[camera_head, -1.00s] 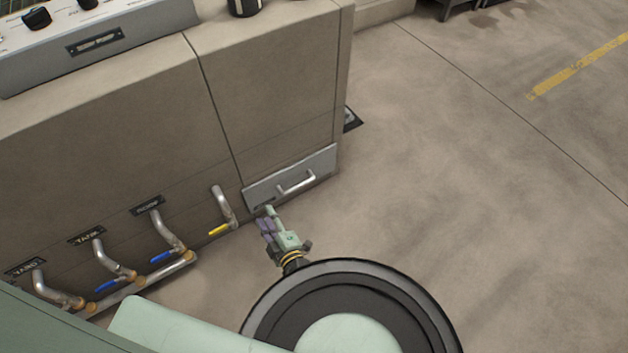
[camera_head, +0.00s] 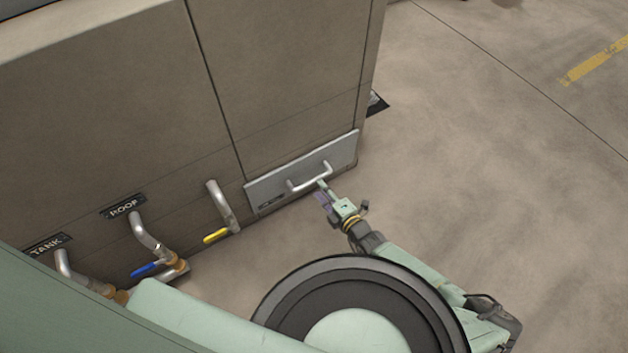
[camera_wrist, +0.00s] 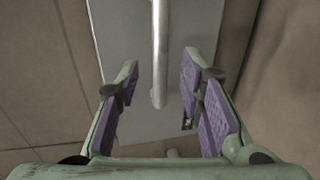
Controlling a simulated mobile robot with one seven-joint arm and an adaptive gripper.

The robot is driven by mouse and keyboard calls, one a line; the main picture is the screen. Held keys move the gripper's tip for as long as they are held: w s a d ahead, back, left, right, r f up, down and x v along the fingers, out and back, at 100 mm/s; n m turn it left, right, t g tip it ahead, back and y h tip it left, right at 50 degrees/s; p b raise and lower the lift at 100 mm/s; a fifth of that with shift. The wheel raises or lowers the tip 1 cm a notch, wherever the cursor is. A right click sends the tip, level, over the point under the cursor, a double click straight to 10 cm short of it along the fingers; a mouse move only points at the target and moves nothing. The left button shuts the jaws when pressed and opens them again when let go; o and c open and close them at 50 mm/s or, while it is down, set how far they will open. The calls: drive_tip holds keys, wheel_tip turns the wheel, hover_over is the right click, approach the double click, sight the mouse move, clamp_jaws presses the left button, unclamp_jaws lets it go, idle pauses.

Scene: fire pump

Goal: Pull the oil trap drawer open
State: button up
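The oil trap drawer is a light grey metal panel (camera_head: 285,181) low at the right end of the beige cabinet; its front looks flush with the cabinet. It carries a silver bar handle (camera_head: 311,177). In the wrist view the drawer front (camera_wrist: 128,45) fills the middle and the handle (camera_wrist: 159,60) runs down between my fingers. My gripper (camera_head: 321,190) is at the handle's near side in the head view. In the wrist view my gripper (camera_wrist: 160,85) is open, with purple pads on both sides of the handle and gaps showing on each side.
Pipes with a yellow-handled valve (camera_head: 216,236) and a blue-handled valve (camera_head: 145,270) stick out left of the drawer. Labels "ROOF" (camera_head: 123,206) and "TANK" (camera_head: 47,245) sit above them. The concrete floor (camera_head: 470,180) on the right is clear.

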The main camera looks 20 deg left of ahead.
sight(314, 179)
drive_tip(key=x, duration=0.5)
drive_tip(key=shift+w+a+b, duration=0.2)
drive_tip(key=shift+a+b, duration=0.1)
drive_tip(key=shift+a, duration=0.05)
drive_tip(key=shift+c, duration=0.4)
clamp_jaws()
